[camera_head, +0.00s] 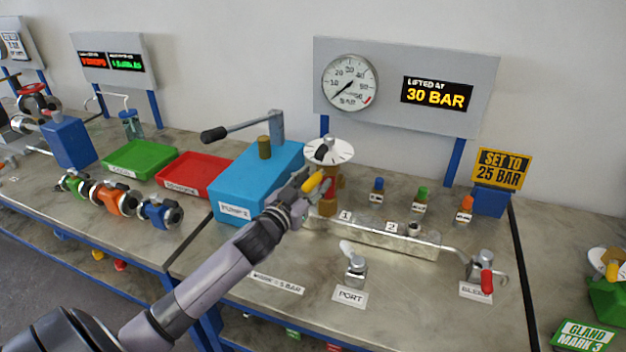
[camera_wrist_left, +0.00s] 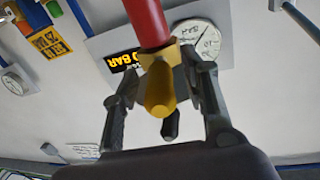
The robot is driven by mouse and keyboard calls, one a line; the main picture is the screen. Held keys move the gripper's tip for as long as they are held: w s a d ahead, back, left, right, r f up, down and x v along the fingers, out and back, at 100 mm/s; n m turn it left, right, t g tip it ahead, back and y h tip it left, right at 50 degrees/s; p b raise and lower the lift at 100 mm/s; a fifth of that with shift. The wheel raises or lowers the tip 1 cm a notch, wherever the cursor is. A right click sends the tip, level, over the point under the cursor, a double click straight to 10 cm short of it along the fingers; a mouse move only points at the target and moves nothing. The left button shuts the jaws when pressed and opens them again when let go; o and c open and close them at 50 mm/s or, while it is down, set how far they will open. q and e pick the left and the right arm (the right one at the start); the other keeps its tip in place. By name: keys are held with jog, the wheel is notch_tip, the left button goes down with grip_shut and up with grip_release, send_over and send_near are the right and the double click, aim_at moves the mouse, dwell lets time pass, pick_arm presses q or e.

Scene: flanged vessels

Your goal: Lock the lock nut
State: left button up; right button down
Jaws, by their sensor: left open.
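The relief valve stands beside the blue pump box, with a white graduated disc (camera_head: 328,151) on top and a brass base (camera_head: 327,208). A yellow lever-like piece (camera_head: 313,181), which may be the lock nut's handle, sits at its side below the disc, near a red part. My left gripper (camera_head: 308,190) is at this piece, coming from the front left. In the left wrist view the yellow piece (camera_wrist_left: 160,88) joins a red cylinder (camera_wrist_left: 147,22) and lies between the spread fingers of the gripper (camera_wrist_left: 168,100). Contact cannot be told. My right gripper is not in view.
The blue pump box (camera_head: 245,190) with its lever handle (camera_head: 245,127) stands close left. A manifold block (camera_head: 385,238), the port fitting (camera_head: 355,270) and the red-handled bleed valve (camera_head: 486,280) are at the right. The gauge (camera_head: 350,82) hangs behind.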

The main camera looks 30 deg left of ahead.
pick_arm(q)
jog(key=shift+w, duration=0.1)
jog(key=shift+c, duration=0.3)
grip_shut()
dwell(0.6)
